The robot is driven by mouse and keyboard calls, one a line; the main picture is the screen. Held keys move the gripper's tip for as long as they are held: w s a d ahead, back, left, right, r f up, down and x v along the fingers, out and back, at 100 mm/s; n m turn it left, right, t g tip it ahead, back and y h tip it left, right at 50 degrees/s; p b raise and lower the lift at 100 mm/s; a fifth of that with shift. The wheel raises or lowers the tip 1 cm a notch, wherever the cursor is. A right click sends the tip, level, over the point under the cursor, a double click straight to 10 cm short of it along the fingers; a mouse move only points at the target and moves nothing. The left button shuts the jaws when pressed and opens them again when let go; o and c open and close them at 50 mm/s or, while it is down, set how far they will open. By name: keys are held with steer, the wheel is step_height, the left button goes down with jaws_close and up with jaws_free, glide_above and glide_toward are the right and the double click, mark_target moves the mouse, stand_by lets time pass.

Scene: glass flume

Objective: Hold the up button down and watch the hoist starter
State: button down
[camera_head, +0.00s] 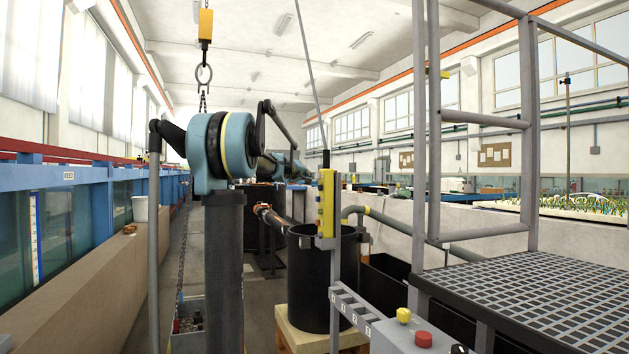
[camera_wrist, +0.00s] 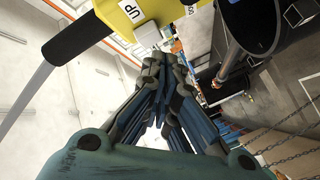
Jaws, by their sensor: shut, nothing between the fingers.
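The yellow hoist pendant (camera_head: 326,203) hangs upright on a cable in the middle of the head view. In the wrist view, the pendant (camera_wrist: 165,12) crosses the top, tilted, with an "UP" label and a pale square button (camera_wrist: 148,33) beside it. My gripper (camera_wrist: 160,62) is shut and empty, its fingertips at the lower edge of that button. I cannot tell whether they touch or press it. In the head view my arm reaches toward the pendant and hides most of the gripper. I cannot identify the hoist starter for certain.
A yellow hoist block (camera_head: 205,25) with a ring and chain hangs at upper left. A black drum (camera_head: 308,285) stands behind the pendant. A grey box (camera_head: 410,335) with yellow and red buttons is at lower right, beside a grated platform (camera_head: 540,300). The flume (camera_head: 65,225) runs along the left.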

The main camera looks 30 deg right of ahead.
steer(key=shift+a, duration=0.1)
steer(key=shift+w+a, duration=0.2)
steer(key=shift+a, duration=0.55)
steer(key=shift+w+a, duration=0.2)
steer(key=shift+a, duration=0.6)
steer(key=shift+w+a, duration=0.2)
steer(key=shift+a, duration=0.55)
steer(key=shift+a, duration=0.1)
